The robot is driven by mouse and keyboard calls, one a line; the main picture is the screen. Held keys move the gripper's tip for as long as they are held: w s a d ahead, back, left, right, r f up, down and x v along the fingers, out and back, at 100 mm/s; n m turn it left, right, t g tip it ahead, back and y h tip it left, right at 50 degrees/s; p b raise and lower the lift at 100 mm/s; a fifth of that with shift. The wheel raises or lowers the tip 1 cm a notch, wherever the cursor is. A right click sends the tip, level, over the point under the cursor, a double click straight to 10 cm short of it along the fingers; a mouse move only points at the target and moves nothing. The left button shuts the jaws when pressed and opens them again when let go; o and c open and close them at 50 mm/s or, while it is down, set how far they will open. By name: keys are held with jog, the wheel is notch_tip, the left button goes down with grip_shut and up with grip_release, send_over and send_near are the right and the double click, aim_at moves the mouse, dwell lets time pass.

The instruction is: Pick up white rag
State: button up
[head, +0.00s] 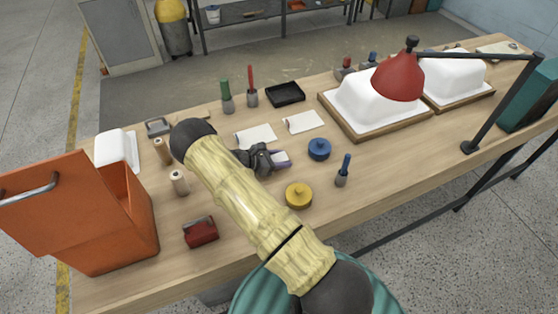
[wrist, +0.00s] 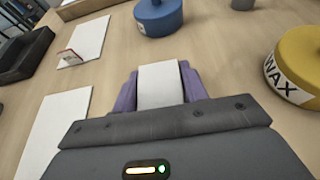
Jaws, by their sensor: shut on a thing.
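My gripper (head: 280,160) is over the middle of the workbench, its purple fingers shut on a small white rag (wrist: 161,84). In the wrist view the rag shows as a flat white strip between the two fingers of my gripper (wrist: 160,88). In the head view only a small pale part of it shows at the fingers. The rag's lower side is hidden, and I cannot tell whether it touches the bench.
A blue tin (head: 319,149) and a yellow wax tin (head: 298,195) stand close by on the right. White sheets (head: 256,136) lie behind. An orange bin (head: 128,205) is at left. White tub shells on boards (head: 408,127) and a red lamp (head: 398,78) are at right.

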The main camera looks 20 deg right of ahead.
aim_at(281, 157)
jog(key=shift+r, duration=0.15)
notch_tip(281, 157, up, 10)
jog(key=shift+f+b, duration=0.15)
jog(key=shift+b, duration=0.6)
